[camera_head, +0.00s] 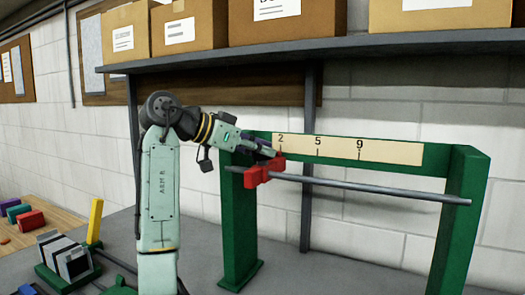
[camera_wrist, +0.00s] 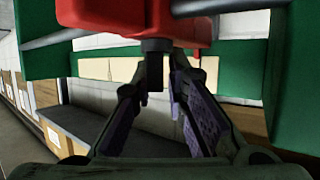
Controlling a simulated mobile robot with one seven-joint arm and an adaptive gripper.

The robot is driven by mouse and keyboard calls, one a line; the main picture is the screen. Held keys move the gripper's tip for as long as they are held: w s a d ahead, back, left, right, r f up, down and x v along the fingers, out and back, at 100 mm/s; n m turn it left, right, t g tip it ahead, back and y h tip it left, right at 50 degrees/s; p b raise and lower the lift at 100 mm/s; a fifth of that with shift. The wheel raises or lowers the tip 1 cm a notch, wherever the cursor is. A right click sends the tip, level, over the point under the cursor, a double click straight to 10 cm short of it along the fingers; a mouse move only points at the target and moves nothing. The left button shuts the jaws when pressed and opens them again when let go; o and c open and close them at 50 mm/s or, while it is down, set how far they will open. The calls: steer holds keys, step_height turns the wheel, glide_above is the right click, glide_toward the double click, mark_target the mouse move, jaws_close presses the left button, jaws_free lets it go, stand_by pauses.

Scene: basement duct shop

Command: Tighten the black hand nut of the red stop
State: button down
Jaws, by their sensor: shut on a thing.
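The red stop (camera_head: 262,173) sits on the grey rod near the left end, just below and left of the "2" mark on the scale. It fills the top of the wrist view (camera_wrist: 135,22). Its black hand nut (camera_wrist: 155,45) shows there as a short dark cylinder on the stop's near face; in the head view I cannot make it out. My gripper (camera_head: 266,153) reaches the stop from the upper left. In the wrist view its fingertips (camera_wrist: 161,62) are at the nut, shut on it. The fingers partly hide the nut.
A green frame (camera_head: 465,210) carries the rod (camera_head: 370,189) and a cream scale strip (camera_head: 340,149) marked 2, 5 and 9. A shelf (camera_head: 400,44) with cardboard boxes hangs above. A block rack (camera_head: 65,262) and yellow block (camera_head: 95,221) stand lower left.

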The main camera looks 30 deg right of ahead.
steer(key=shift+m+g+y, duration=0.5)
steer(key=shift+m+g, duration=1.2)
steer(key=shift+g, duration=0.2)
steer(key=shift+a+m+g, duration=0.1)
steer(key=shift+m+g, duration=0.2)
steer(key=c, duration=1.8)
jaws_free()
steer(key=shift+a, duration=0.25)
steer(key=shift+o, duration=0.6)
steer(key=shift+d, duration=0.2)
steer(key=v, duration=0.7)
steer(key=shift+a, duration=0.2)
steer(key=shift+w+r, duration=0.1)
steer(key=shift+r, duration=0.05)
